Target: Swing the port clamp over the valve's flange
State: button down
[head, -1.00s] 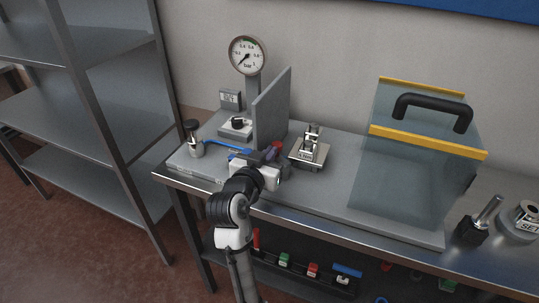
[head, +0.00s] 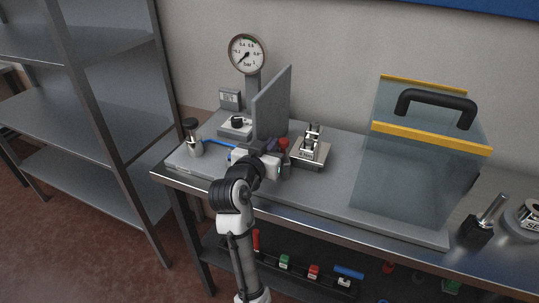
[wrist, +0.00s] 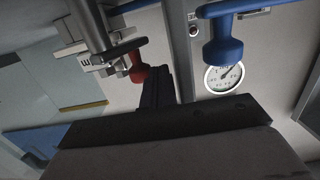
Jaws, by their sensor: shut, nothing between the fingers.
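My gripper (head: 260,150) is low over the front of the grey bench plate, beside the upright grey panel (head: 271,108). Its dark fingers (wrist: 157,78) are together and empty in the wrist view. A red-tipped part (head: 283,143) stands just right of it; in the wrist view a red knob (wrist: 138,66) is left of the fingertips, next to metal fittings (wrist: 88,35). A blue knob (wrist: 222,38) is to their right. A steel fixture (head: 312,150) stands right of the red part. I cannot tell which parts are the port clamp and the valve's flange; my gripper hides some.
A gauge (head: 247,54) stands behind the panel. A black-topped metal cylinder (head: 193,138) with a blue line is at left. A clear box with a black handle (head: 434,108) fills the right of the plate. A shelf rack (head: 105,120) stands left of the bench.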

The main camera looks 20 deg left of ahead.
jog(key=shift+w, duration=0.35)
dwell(1.3)
jog(key=s+r+b, duration=0.1)
jog(key=s+b, duration=0.2)
jog(key=s, duration=1)
jog(key=shift+s+r, duration=0.35)
jog(key=shift+a, duration=0.1)
